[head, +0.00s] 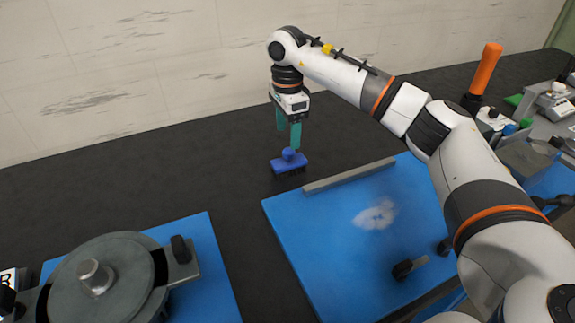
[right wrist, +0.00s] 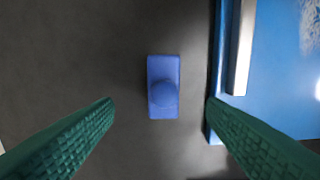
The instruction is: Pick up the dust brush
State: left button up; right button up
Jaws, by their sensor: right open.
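The dust brush is a small blue block with a round knob on top. In the head view the dust brush (head: 288,162) stands on the dark bench top, just beyond the blue plate. In the right wrist view the dust brush (right wrist: 163,88) lies ahead of and between the two green fingers, with its knob facing the camera. My right gripper (head: 290,135) points down above the brush, open and empty. Its fingers (right wrist: 160,105) are apart on either side, and no contact with the brush shows. My left gripper is not in view.
A blue plate (head: 330,240) with a grey bar (head: 348,176) and a pale dusty patch (head: 375,214) lies close to the brush. A round grey device (head: 110,280) sits at front left. An orange-handled tool (head: 485,70) stands far right. The bench left of the brush is clear.

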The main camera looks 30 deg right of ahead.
aim_at(289, 161)
notch_tip(289, 161, down, 4)
jog(key=shift+f, duration=0.2)
jog(key=f, duration=0.1)
jog(key=f+p, duration=0.1)
jog(key=f, duration=0.3)
jog(key=shift+s+f, duration=0.1)
jog(key=shift+s, duration=0.15)
jog(key=c, duration=1.1)
notch_tip(289, 161, up, 10)
jog(key=shift+r+b, duration=0.1)
jog(key=shift+b, duration=0.25)
